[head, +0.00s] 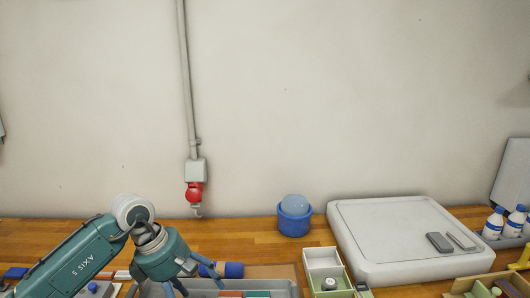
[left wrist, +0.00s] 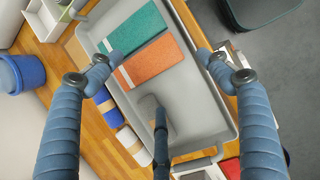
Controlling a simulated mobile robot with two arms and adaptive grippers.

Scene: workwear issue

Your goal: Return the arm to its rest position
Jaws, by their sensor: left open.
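My left arm (head: 75,262) comes in from the left in the head view and bends down at its wrist. Its gripper (head: 183,281) points down over a grey tray (head: 290,285) at the front of the wooden bench. In the left wrist view, the fingers of the left gripper (left wrist: 162,75) are spread wide with nothing between them. The same grey tray (left wrist: 190,112) lies below them, holding a teal flat item (left wrist: 134,28) and an orange flat item (left wrist: 152,62). My right gripper is in neither view.
A blue tub (head: 294,220) stands behind the tray. A blue roll (head: 234,270) lies close by the gripper. A divided white-green box (head: 323,262) and a large white board (head: 400,235) stand to the right. A red plug (head: 194,192) hangs on the wall.

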